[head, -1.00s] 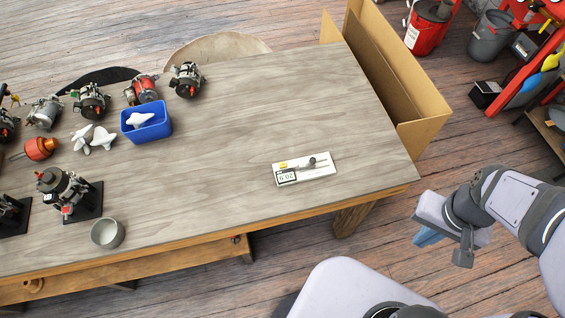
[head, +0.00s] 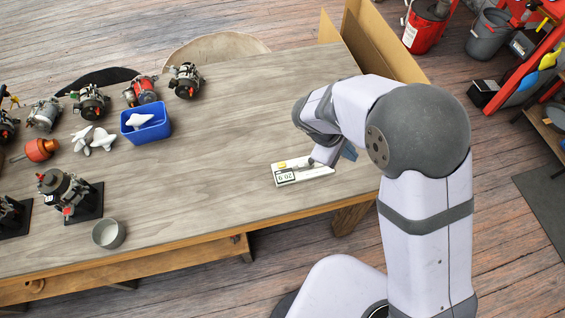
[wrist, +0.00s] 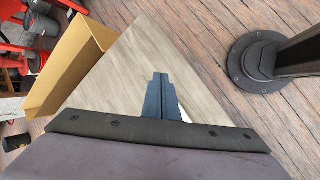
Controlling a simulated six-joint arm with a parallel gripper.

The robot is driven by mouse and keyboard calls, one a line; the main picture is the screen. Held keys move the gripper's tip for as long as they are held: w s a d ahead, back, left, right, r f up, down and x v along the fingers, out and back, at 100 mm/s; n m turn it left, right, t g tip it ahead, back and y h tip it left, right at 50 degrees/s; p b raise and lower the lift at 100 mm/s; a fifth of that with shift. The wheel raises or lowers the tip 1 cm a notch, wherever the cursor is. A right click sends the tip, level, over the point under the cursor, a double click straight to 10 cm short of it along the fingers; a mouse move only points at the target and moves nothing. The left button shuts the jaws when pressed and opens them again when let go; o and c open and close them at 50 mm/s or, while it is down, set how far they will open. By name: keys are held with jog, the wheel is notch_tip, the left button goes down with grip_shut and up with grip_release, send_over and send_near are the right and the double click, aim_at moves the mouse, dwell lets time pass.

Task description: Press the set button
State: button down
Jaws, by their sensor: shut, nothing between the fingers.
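A small white device (head: 286,181) with a grey digit display (head: 286,177) lies flat near the front edge of the table. A small yellow mark (head: 282,165), which looks like a button, sits at its upper left; any lettering is too small to read. My gripper (head: 350,152) is over the right end of the device in the head view, with its blue fingers to the right of the yellow mark. The wrist view shows the fingers (wrist: 160,78) shut together and empty above bare wood. A white sliver beside them may be the device's edge.
The wooden table (head: 220,190) is clear left of the device. A blue bin (head: 160,130), a grey cup (head: 108,233) and several alternators stand farther left. An open cardboard box (head: 385,50) adjoins the table's right end.

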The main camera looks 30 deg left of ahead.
jog(key=s+a+f+n+t+y, duration=0.1)
jog(key=a+n, duration=0.1)
jog(key=a, duration=0.4)
jog(key=s+a+f+n+t, duration=0.1)
jog(key=a+n+t, duration=0.15)
jog(key=a, duration=0.25)
jog(key=n+y, duration=0.2)
jog(key=n, duration=0.2)
send_over(279, 167)
notch_tip(279, 167, down, 2)
jog(key=shift+f+t, duration=0.1)
jog(key=shift+t, duration=0.25)
jog(key=shift+f, duration=0.1)
notch_tip(279, 167, down, 8)
jog(key=b, duration=0.4)
jog(key=shift+r, duration=0.25)
jog(key=shift+f+b, duration=0.55)
jog(key=shift+b, duration=0.15)
jog(key=shift+f, duration=0.1)
jog(key=shift+f+b, duration=0.3)
jog(key=shift+b, duration=0.25)
